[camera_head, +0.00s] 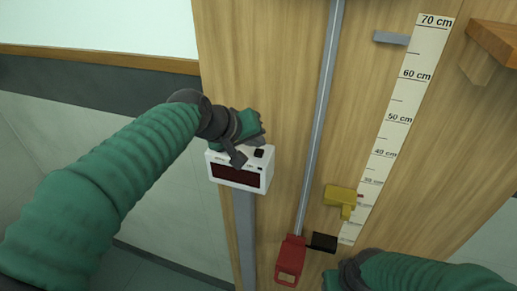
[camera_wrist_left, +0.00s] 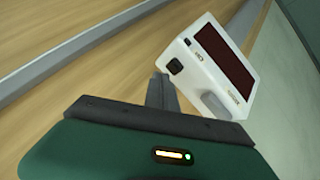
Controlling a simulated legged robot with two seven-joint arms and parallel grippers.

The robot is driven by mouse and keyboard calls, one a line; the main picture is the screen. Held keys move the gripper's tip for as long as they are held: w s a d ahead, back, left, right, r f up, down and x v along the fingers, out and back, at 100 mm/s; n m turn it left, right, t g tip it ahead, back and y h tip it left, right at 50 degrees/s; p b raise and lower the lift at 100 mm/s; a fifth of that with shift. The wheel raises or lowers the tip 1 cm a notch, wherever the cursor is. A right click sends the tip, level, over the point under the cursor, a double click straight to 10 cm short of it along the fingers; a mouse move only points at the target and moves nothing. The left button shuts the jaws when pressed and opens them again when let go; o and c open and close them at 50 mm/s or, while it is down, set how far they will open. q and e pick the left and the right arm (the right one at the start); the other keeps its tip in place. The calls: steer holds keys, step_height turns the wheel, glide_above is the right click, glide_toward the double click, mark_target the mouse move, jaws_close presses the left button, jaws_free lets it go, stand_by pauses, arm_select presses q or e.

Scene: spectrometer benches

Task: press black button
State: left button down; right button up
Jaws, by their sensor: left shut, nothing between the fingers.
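A white box (camera_head: 241,177) with a dark red display stands at the top of a grey post. Its black button (camera_head: 259,153) is on the top face, toward the right; in the left wrist view the black button (camera_wrist_left: 176,67) is uncovered. My left gripper (camera_head: 238,158) is shut and empty, over the box's top face to the left of the button. In the left wrist view its fingertips (camera_wrist_left: 160,88) appear just below the button, with a small gap in the picture. I cannot tell whether they touch the box. My right gripper (camera_head: 345,271) is at the lower right, its fingers unclear.
A red block (camera_head: 290,261), a black piece (camera_head: 323,242) and a yellow device (camera_head: 341,195) are right of the box. A wooden ledge (camera_head: 495,42) juts out at upper right.

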mark_target(257, 153)
arm_select(q)
step_height(257, 153, up, 6)
steer(key=p, duration=0.5)
